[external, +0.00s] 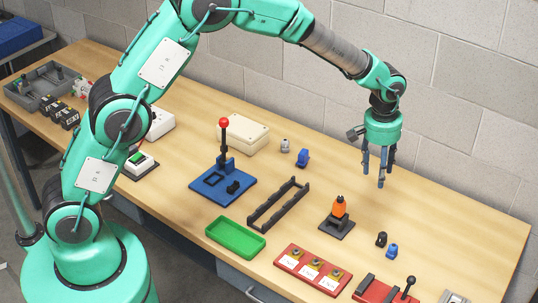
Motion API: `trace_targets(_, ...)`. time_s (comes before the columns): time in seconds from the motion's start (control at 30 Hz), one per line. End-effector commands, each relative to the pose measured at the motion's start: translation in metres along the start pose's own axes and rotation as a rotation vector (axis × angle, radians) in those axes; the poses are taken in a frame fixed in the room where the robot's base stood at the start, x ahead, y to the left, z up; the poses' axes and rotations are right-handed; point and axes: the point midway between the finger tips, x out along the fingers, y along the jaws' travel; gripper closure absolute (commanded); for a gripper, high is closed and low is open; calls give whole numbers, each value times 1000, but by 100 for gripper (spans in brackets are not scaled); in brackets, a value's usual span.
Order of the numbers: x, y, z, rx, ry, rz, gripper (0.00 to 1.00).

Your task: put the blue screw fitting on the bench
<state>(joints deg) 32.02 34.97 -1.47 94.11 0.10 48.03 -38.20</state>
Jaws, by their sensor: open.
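Two small blue parts are on the wooden bench (190,113). One blue part (302,158) is near the back, beside a small grey fitting. The other blue part (392,251) is toward the front right, beside a small black fitting. I cannot tell from this view which one is the blue screw fitting. My gripper (375,178) points down above the right half of the bench, open, with nothing visible between its fingers. It is apart from both blue parts.
An orange-topped piece on a dark base (339,218) stands below my gripper in the picture. A black rack (278,206), green tray (236,238), red-knobbed blue press (222,185), cream box (240,134) and red panel (312,268) are around it.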

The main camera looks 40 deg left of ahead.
Motion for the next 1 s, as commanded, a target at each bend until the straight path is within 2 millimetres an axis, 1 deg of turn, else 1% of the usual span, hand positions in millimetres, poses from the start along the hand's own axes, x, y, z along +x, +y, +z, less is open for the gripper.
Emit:
trace_targets(0.03, 14, 13, 2, 1, -10, -7, 52)
trace_targets(0.1, 32, 27, 5, -2, -20, -14, 52)
trace_targets(0.3, 82, 65, 16, -10, -44, -33, 52)
trace_targets(0.4, 102, 78, 21, -15, -52, -41, 52)
trace_targets(0.5, 115, 86, 25, -17, -58, -46, 52)
trace_targets(0.67, 123, 92, 27, -20, -60, -48, 52)
trace_targets(1.0, 124, 92, 28, -20, -60, -49, 52)
